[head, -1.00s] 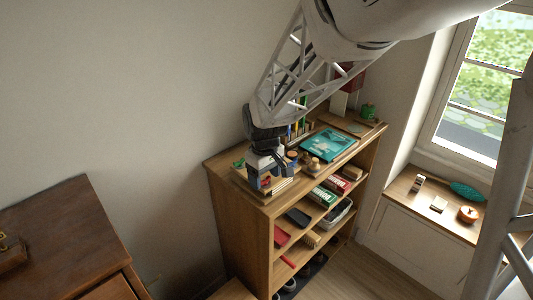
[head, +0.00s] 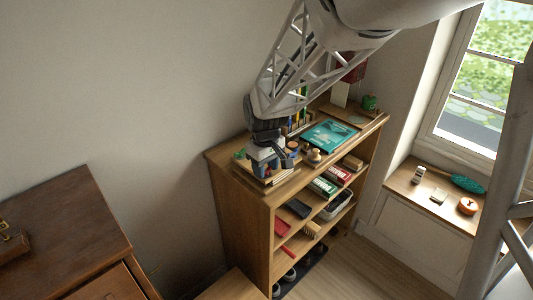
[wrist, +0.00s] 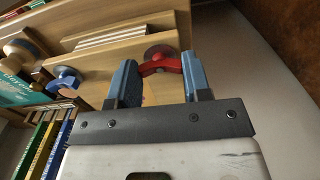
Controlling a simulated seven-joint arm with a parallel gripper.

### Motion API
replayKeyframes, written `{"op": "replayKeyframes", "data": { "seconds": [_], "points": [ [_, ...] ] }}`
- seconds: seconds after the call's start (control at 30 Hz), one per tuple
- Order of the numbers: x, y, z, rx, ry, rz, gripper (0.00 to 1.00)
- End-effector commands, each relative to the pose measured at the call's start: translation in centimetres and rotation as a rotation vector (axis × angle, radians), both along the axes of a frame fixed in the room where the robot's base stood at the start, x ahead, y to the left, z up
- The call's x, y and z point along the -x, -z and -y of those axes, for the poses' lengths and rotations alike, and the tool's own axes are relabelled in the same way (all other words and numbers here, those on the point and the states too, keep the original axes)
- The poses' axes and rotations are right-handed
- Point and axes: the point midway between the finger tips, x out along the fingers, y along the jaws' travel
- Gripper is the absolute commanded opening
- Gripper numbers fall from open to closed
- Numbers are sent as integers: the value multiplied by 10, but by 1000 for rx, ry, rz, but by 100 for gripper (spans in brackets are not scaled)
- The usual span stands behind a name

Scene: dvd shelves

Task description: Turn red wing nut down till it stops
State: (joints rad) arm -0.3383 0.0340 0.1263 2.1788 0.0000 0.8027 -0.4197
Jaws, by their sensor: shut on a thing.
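The red wing nut (wrist: 162,64) shows in the wrist view, between the two blue-grey fingers of my gripper (wrist: 159,70). The fingers are shut on its wings. It sits at a grey round part on a light wooden piece. A blue wing nut (wrist: 64,80) is apart from my gripper, to the left in the wrist view. In the head view my gripper (head: 278,158) is over the near left end of the shelf top and hides the red nut there. The thread under the red nut cannot be made out.
The wooden shelf (head: 240,180) carries a teal book or case (head: 328,134) and upright coloured cases behind my gripper. Lower shelves hold boxes and small items. A dark wooden cabinet (head: 65,235) stands at the left. A window sill (head: 425,205) with small items is at the right.

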Motion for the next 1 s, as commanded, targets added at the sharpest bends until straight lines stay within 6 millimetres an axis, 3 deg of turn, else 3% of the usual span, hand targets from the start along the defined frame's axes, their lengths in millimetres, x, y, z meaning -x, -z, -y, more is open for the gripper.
{"op": "replayKeyframes", "data": {
  "seconds": [0.37,1.0],
  "points": [
    [0,-1,0,0,192,1,21],
    [0,-1,0,-1,785,1,21]
  ]
}}
